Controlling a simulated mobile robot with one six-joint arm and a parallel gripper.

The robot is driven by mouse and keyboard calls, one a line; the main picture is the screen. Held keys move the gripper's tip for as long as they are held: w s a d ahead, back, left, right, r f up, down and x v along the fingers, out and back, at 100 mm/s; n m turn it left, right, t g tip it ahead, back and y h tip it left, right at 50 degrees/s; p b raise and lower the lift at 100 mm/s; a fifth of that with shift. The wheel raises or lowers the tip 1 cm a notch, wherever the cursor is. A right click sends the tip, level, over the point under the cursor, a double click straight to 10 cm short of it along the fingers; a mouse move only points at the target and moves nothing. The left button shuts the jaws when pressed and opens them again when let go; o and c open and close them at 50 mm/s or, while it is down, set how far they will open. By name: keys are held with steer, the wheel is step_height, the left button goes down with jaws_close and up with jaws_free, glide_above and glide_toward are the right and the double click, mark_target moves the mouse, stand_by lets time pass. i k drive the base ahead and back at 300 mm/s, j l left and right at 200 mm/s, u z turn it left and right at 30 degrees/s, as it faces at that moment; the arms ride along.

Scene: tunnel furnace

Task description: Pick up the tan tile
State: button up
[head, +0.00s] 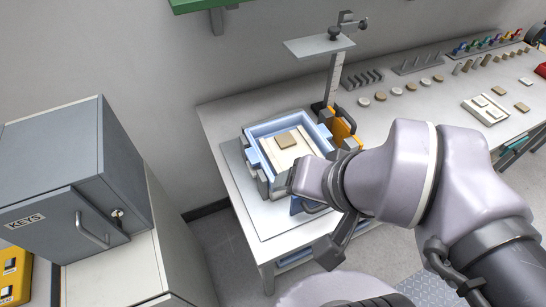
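A tan tile (287,140), small and square, lies flat on a cream slab (277,159) inside a blue-rimmed open box (254,133). The box stands on a grey plate on the long table. The end of my arm, with my gripper (312,181), is at the box's right front side, lower right of the tile and apart from it in the picture. My wrist covers that corner of the box. The fingers cannot be made out, so whether they are open or shut does not show.
A post with a flat metal plate (318,45) rises behind the box, beside a yellow-orange part (341,124). Small discs, blocks and a white tray (485,109) sit along the table (222,120) to the right. A grey key cabinet (75,180) stands left.

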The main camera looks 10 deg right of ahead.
mark_target(521, 107)
steer(key=z, duration=1.95)
steer(key=i+l+u, duration=0.15)
steer(key=i+l, duration=0.15)
steer(key=i, duration=0.15)
steer(key=i+l+u, duration=0.2)
steer(key=i, duration=0.25)
steer(key=i+l+u, duration=0.15)
steer(key=i+l, duration=0.25)
steer(key=i+l+u, duration=0.2)
steer(key=i+l, duration=0.15)
steer(key=l, duration=0.2)
steer(key=i+l+u, duration=0.15)
steer(key=i+l, duration=0.2)
steer(key=l, duration=0.15)
steer(key=i+l+u, duration=0.2)
steer(key=i+l, duration=0.15)
steer(key=l, duration=0.2)
steer(key=i+l+u, duration=0.15)
steer(key=i+l, duration=0.15)
steer(key=l, duration=0.3)
steer(key=i+l+u, duration=0.2)
steer(key=l, duration=0.4)
